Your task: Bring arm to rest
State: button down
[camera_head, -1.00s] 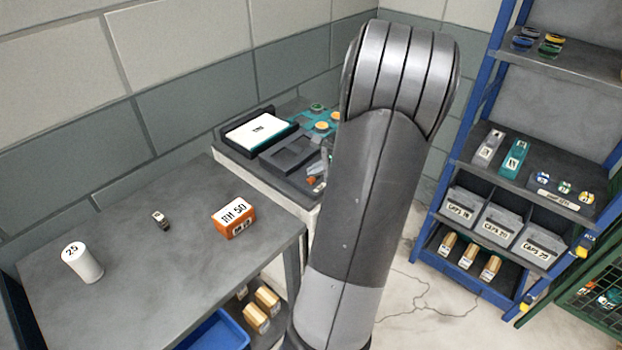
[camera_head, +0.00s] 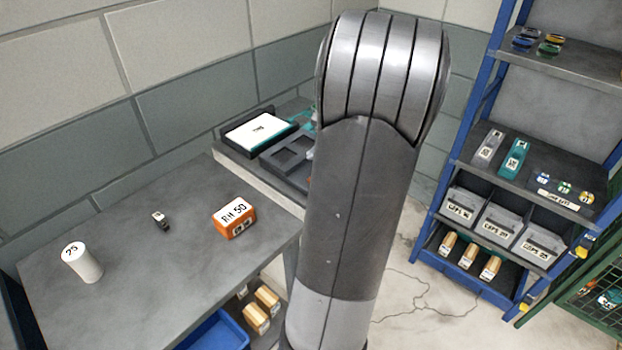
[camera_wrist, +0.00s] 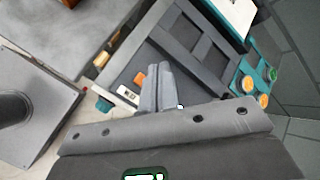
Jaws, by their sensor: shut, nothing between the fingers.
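My arm (camera_head: 355,210) stands upright in the middle of the head view and hides part of the bench behind it. My gripper (camera_wrist: 158,85) shows in the wrist view with its two fingers together and nothing between them. It hangs above the bench that bears a dark compartment tray (camera_wrist: 195,50). In the head view my gripper is hidden behind the arm.
A grey table (camera_head: 130,270) at left holds a white cylinder (camera_head: 83,262), an orange box (camera_head: 233,218) and a small dark item (camera_head: 161,221). A white-topped block (camera_head: 258,130) lies on the far bench. A blue shelf rack (camera_head: 462,150) stands at right. Floor shows between.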

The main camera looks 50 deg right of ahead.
jog(key=shift+r, duration=0.45)
jog(key=w+a+r+n+g, duration=0.15)
jog(key=a+n, duration=0.25)
jog(key=a, duration=0.4)
jog(key=w+a+r+n+g, duration=0.1)
jog(key=a+r+n, duration=0.25)
jog(key=a, duration=0.55)
jog(key=w+a+r+n+g, duration=0.15)
jog(key=a+n, duration=0.25)
jog(key=a, duration=0.4)
jog(key=s+a+r+n+h, duration=0.1)
jog(key=s+a+n, duration=0.5)
jog(key=a, duration=0.1)
jog(key=s+a+r+n, duration=0.2)
jog(key=s+a+n, duration=0.5)
jog(key=a, duration=0.1)
jog(key=shift+s+r+t+h, duration=0.25)
jog(key=shift+s+t+h, duration=0.05)
jog(key=shift+h, duration=0.1)
